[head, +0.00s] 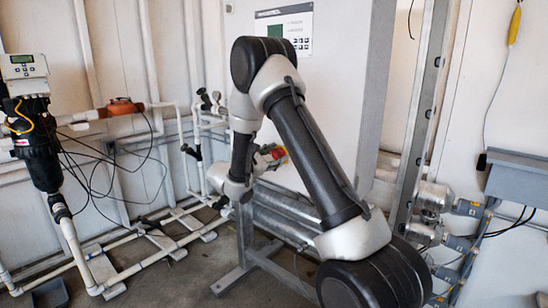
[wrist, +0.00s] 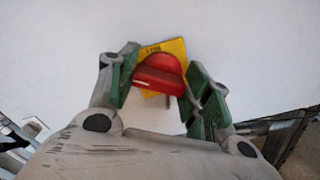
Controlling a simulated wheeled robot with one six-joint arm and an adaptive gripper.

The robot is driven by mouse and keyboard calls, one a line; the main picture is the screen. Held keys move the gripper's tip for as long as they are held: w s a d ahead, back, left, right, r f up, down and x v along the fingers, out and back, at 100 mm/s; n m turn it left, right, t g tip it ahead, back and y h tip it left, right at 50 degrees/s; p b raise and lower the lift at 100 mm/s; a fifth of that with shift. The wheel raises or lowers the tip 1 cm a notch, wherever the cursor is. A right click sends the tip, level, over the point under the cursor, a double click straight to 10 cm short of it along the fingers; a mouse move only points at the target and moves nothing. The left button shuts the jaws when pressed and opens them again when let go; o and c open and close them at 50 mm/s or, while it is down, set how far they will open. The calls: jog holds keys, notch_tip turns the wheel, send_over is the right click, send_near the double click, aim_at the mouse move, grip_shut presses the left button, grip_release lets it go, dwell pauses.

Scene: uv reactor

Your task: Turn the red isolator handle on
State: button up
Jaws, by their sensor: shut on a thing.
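The red isolator handle (wrist: 158,74) sits on a yellow plate (wrist: 178,47) on the white cabinet face in the wrist view. My gripper (wrist: 160,82) has its two green-padded fingers on either side of the handle, shut on it. The handle is tilted a little in the picture. In the head view a small part of the red handle (head: 278,153) shows beside my arm. My wrist and arm hide most of the gripper there.
The white cabinet (head: 345,100) has a control panel (head: 284,28) near its top. Metal cylinders (head: 285,215) and a steel frame are below. White pipes and a black filter unit (head: 37,140) stand at the left. A grey box (head: 515,178) is at the right.

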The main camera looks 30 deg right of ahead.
jog(key=shift+m, duration=0.5)
jog(key=o, duration=1)
jog(key=shift+o, duration=0.2)
jog(key=v, duration=1.2)
